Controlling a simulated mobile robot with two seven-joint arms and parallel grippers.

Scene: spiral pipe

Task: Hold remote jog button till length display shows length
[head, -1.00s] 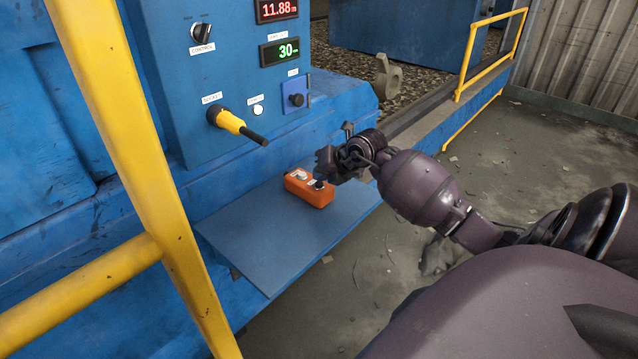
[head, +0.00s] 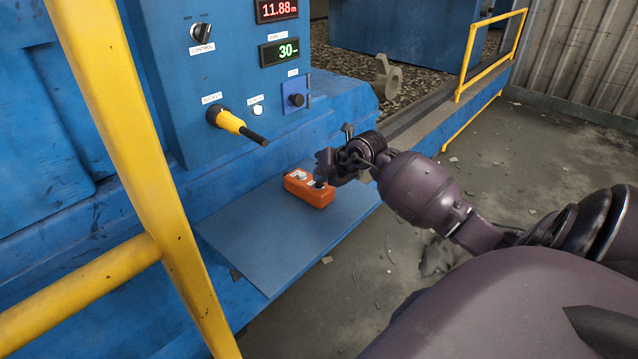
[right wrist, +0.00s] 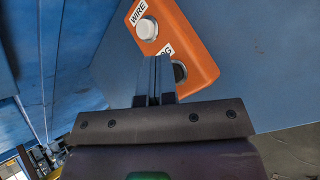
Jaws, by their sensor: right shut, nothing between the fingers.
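The orange remote (head: 310,194) lies on the blue shelf (head: 265,232). In the right wrist view the remote (right wrist: 190,50) has a white button (right wrist: 147,29) by a WIRE label and a dark button (right wrist: 180,72) by a partly hidden label ending in "OG". My right gripper (head: 322,178) is shut and empty, its fingertips (right wrist: 155,70) at the dark button and partly covering it. I cannot tell whether they press it. The red length display (head: 277,10) reads 11.88 m. The green display (head: 279,51) below it reads 30. My left gripper is not in view.
The blue panel carries a control knob (head: 202,34), a yellow-and-black socket plug (head: 236,124), a small white button (head: 257,110) and a dark knob (head: 297,99). A yellow railing (head: 135,130) stands at the left. Open floor (head: 520,150) lies to the right.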

